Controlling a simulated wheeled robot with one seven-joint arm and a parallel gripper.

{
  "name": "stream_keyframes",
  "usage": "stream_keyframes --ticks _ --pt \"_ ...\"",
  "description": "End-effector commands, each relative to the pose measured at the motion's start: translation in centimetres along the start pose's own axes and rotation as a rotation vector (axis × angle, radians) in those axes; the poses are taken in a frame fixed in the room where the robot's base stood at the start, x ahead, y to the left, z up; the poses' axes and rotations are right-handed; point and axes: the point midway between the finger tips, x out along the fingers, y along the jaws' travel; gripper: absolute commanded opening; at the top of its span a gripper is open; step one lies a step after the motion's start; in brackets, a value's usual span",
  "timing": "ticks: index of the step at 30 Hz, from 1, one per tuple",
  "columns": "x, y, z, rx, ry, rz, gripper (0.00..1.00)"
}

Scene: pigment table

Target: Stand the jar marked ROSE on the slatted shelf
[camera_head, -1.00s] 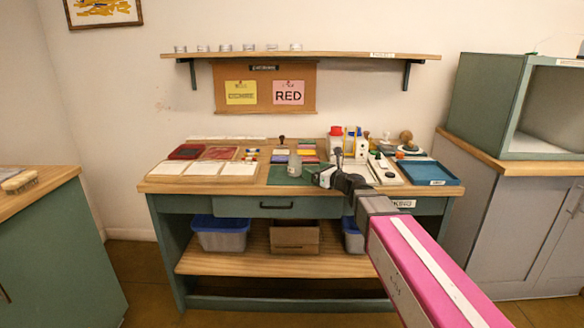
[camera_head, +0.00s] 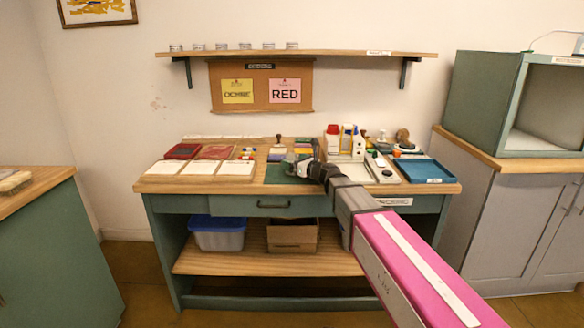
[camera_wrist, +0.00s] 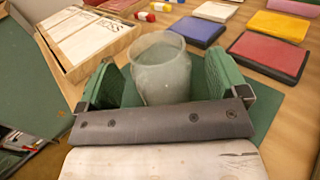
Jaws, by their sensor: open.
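A clear, cloudy glass jar (camera_wrist: 161,72) stands upright on the green mat (camera_wrist: 262,103) in the wrist view. No mark is readable on it from this side. My gripper (camera_wrist: 163,84) is open, with one green-padded finger on each side of the jar and gaps showing beside the glass. In the head view my gripper (camera_head: 302,166) is over the mat and hides most of the jar. A wooden lower shelf (camera_head: 255,262) is under the table and a wall shelf (camera_head: 330,54) is above it; I cannot tell which is slatted.
Several small jars line the wall shelf's left part. White tiles (camera_head: 236,168) and coloured blocks lie left of and behind the mat. Bottles (camera_head: 345,143) and a blue tray (camera_head: 427,171) are at the right. A lidded bin (camera_head: 218,234) and a cardboard box (camera_head: 292,236) occupy the lower shelf.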

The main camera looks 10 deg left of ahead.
Motion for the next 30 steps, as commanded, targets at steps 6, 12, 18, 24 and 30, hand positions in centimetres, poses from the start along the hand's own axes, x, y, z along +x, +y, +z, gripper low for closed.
stream_keyframes --ticks 6,12,18,24,30 --pt "1.91 -0.08 0.00 0.000 0.000 -0.001 0.92" --pt "1.80 -0.05 0.00 0.000 0.000 -0.001 0.79" --pt "1.79 -0.05 0.00 0.000 0.000 -0.001 0.36" --pt "1.79 -0.05 0.02 0.000 0.000 -0.001 0.32" --pt "1.79 -0.05 0.65 0.000 -0.001 -0.001 0.32"
